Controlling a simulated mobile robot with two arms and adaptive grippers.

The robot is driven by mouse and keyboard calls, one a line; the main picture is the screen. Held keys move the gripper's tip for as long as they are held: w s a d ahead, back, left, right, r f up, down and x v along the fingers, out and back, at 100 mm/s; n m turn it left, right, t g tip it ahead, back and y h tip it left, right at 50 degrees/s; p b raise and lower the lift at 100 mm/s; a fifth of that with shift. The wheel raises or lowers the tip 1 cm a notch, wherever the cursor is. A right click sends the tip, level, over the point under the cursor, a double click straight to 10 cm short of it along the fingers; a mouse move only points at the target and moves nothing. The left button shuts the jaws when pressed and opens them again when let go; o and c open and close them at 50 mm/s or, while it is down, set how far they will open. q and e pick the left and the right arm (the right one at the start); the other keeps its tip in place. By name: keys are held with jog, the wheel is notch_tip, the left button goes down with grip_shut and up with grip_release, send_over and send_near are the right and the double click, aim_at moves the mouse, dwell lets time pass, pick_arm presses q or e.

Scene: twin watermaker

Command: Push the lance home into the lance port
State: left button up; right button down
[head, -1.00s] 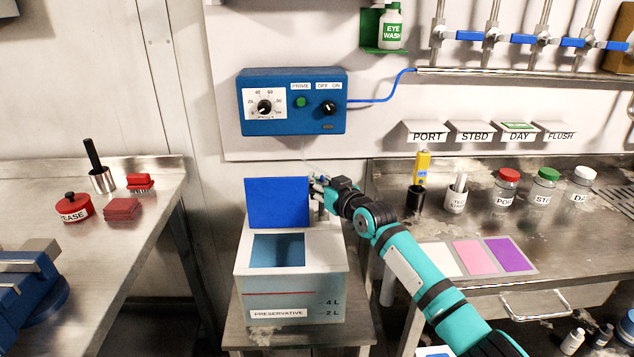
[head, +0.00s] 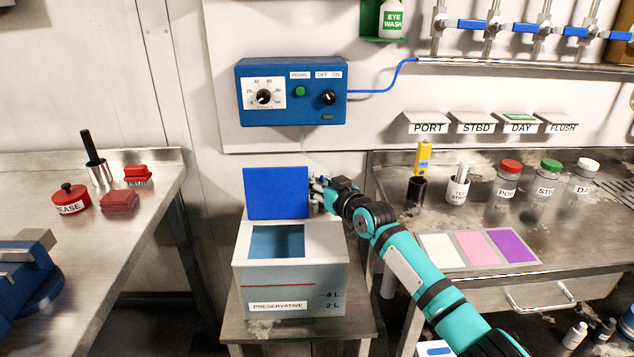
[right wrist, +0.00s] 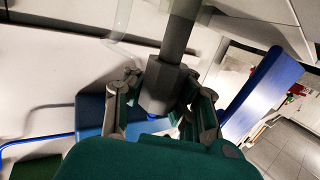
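The white preservative tank (head: 290,278) stands on a small metal stand, its blue lid (head: 276,193) raised over a square opening. My right gripper (head: 318,189) is beside the right edge of the lid, above the tank's back right part. In the right wrist view my right gripper (right wrist: 162,90) has its fingers on both sides of a dark grey lance (right wrist: 176,42), which appears held between them. The lance port and the lance's lower end cannot be made out. My left gripper is not in view.
A blue pump box (head: 291,92) hangs on the wall above the tank. The right bench (head: 400,225) carries a yellow meter (head: 423,157), capped bottles and colour cards. A left bench (head: 130,215) holds red items and a blue vise (head: 30,275).

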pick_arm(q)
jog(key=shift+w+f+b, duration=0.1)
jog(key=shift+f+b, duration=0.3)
pick_arm(e)
jog(key=shift+f, duration=0.6)
pick_arm(q)
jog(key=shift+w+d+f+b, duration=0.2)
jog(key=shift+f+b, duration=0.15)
jog(key=shift+b, duration=0.3)
pick_arm(e)
jog(key=shift+f, duration=0.75)
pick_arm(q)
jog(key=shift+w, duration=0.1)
pick_arm(e)
jog(key=c, duration=1.9)
grip_release()
jog(key=shift+c, duration=0.2)
jog(key=o, duration=0.7)
jog(key=shift+o, duration=0.2)
jog(key=shift+s, duration=0.1)
jog(key=shift+s+d, duration=0.2)
jog(key=shift+s, duration=0.3)
jog(key=v, duration=0.7)
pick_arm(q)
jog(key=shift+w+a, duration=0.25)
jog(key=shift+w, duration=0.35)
